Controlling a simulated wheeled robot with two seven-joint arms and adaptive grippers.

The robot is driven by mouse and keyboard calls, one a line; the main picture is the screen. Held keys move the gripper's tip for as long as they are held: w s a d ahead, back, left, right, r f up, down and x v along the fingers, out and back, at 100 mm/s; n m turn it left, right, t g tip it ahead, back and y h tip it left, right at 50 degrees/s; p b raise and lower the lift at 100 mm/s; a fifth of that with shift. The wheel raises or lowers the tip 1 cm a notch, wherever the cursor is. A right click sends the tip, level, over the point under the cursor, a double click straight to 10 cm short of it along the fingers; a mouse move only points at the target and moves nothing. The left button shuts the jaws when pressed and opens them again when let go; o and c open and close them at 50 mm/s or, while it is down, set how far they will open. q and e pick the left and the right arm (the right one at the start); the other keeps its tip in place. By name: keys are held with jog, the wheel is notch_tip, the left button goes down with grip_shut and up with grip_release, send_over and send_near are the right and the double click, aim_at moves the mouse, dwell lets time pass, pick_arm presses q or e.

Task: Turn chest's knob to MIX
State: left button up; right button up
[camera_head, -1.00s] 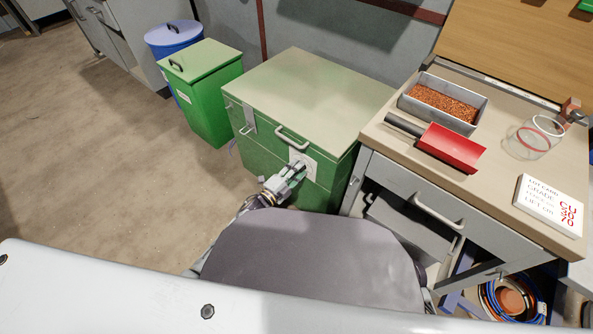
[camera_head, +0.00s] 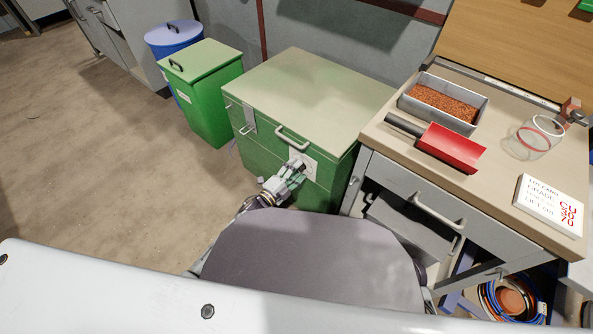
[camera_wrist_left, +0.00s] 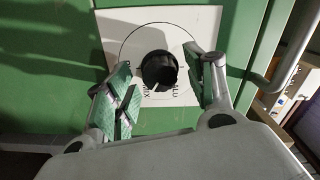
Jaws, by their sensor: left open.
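The green chest (camera_head: 318,100) stands in the middle of the head view with its lid shut. Its black round knob (camera_wrist_left: 158,71) sits on a white dial plate (camera_wrist_left: 190,20) on the front. The words MIX and ALU show on the plate below the knob in the wrist view. A small white mark at the knob's lower edge lies near MIX; its exact setting is hard to tell. My left gripper (camera_wrist_left: 165,78) is open, one finger on each side of the knob, with visible gaps. In the head view the left gripper (camera_head: 296,168) covers the knob. My right gripper is not in view.
A workbench (camera_head: 400,150) stands close on the right, bearing a tray of copper granules (camera_head: 445,103), a red scoop (camera_head: 452,147), a glass jar (camera_head: 535,140) and a sign (camera_head: 550,205). Green (camera_head: 205,95) and blue (camera_head: 172,35) bins stand left. The chest's handle (camera_head: 291,138) is above the gripper.

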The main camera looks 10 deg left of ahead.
pick_arm(q)
jog(key=v, duration=1.1)
jog(key=shift+s+a, duration=0.2)
jog(key=shift+f, duration=0.1)
dwell(0.7)
